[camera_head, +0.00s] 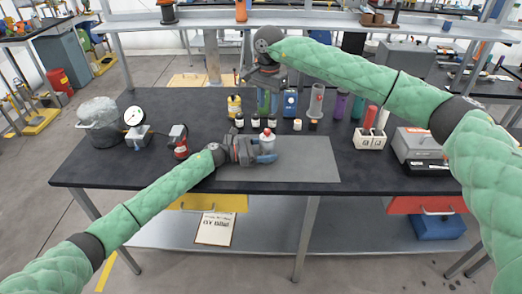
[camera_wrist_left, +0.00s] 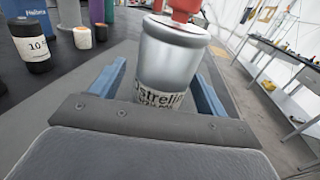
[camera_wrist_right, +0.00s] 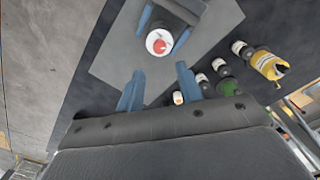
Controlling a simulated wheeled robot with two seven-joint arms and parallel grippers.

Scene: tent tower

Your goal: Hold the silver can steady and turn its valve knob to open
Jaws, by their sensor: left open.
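The silver can (camera_wrist_left: 172,65) stands upright on the grey mat (camera_head: 315,160), its label partly hidden by my left gripper. Its red valve knob (camera_wrist_left: 182,8) is on top and is cut off in the left wrist view. From above, the can's top (camera_wrist_right: 158,42) shows in the right wrist view. My left gripper (camera_head: 258,150) is open, with one blue finger on each side of the can; I cannot tell whether they touch it. My right gripper (camera_wrist_right: 160,70) is open and empty, above and apart from the can, pointing down.
Several bottles, including a yellow one (camera_head: 234,105), stand behind the can. A pressure gauge (camera_head: 134,117) and a metal pot (camera_head: 98,120) are at the left. A white holder (camera_head: 370,139) and a grey box (camera_head: 415,145) are at the right. The mat's right part is clear.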

